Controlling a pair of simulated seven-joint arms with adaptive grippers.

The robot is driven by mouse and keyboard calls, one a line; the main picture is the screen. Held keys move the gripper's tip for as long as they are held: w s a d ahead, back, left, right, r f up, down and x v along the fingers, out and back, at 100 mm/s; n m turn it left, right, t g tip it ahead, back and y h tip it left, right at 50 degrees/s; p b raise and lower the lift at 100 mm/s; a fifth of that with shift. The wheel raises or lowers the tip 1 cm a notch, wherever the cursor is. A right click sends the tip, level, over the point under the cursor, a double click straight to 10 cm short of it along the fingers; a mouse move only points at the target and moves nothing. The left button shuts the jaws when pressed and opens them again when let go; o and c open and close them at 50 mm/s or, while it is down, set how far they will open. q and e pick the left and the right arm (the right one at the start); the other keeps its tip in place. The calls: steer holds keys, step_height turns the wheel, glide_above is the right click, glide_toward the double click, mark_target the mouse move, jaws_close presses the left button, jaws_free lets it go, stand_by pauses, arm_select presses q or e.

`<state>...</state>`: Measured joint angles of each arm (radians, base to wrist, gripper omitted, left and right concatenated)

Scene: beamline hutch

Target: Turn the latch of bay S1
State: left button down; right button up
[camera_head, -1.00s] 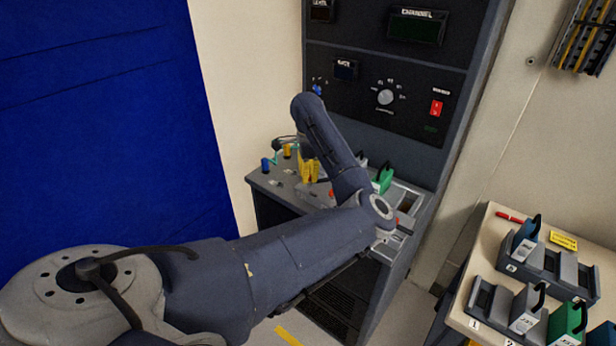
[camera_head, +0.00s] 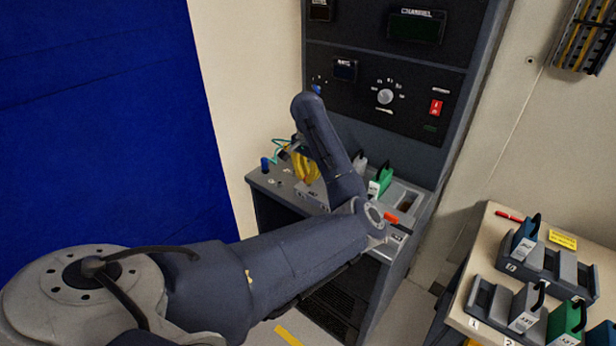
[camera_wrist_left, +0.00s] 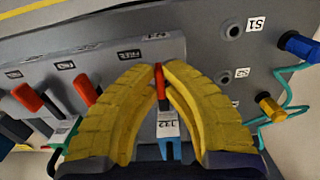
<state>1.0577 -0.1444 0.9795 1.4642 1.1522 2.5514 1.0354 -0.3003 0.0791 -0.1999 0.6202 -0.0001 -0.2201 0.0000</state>
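My left gripper (camera_head: 307,168) has yellow fingers and reaches down over the sloped grey console top (camera_head: 262,182). In the left wrist view its fingers (camera_wrist_left: 160,75) close from both sides on an upright red latch handle (camera_wrist_left: 161,88), with no clear gap at the tips. A white numbered label (camera_wrist_left: 167,124) and a blue part show between the fingers below it. Two more red latches (camera_wrist_left: 86,86) (camera_wrist_left: 30,97) stand at the left, tilted. Which bay the gripped latch serves is unclear. My right gripper is out of view.
A green module (camera_head: 381,179) stands right of my arm. A side table (camera_head: 487,245) with module cradles is at right.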

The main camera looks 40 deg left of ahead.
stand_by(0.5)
arm_select(q)
steer(key=c, duration=1.5)
jaws_free()
steer(key=shift+r, duration=6)
